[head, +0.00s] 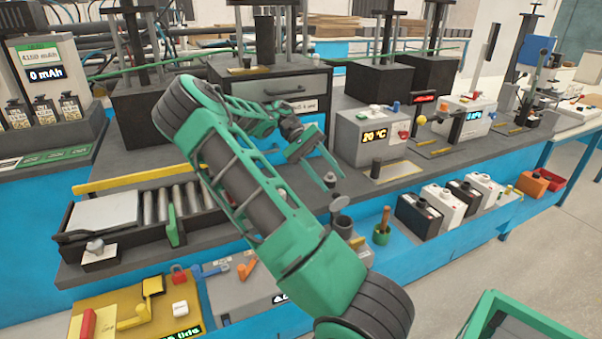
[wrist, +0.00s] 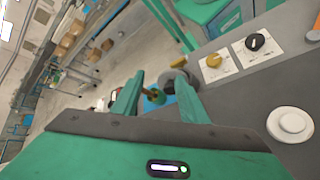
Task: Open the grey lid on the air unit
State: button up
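I cannot tell for sure which thing is the air unit. A low grey box (head: 245,294) at the front of the bench bears an orange lever (head: 246,269) and a partly hidden lit display; my arm covers its right part. I cannot make out a separate grey lid on it. My gripper (head: 318,168) is above the bench right of the dark drawer cabinet, apart from the grey box. In the wrist view my gripper (wrist: 158,92) has its two green fingers apart with nothing held. Beyond them show a grey round cup (wrist: 174,80) and a green pot (wrist: 154,96).
A yellow box (head: 130,311) with a lever stands left of the grey box. A roller track (head: 160,207) lies behind. The 20 °C unit (head: 370,137) and several batteries (head: 418,213) stand right. The green pot (head: 381,234) is near my forearm.

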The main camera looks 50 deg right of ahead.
jog(key=a+r, duration=0.6)
jog(key=a, duration=0.4)
jog(key=shift+w+a+r, duration=0.15)
jog(key=shift+w+a, duration=0.05)
jog(key=shift+a, duration=0.2)
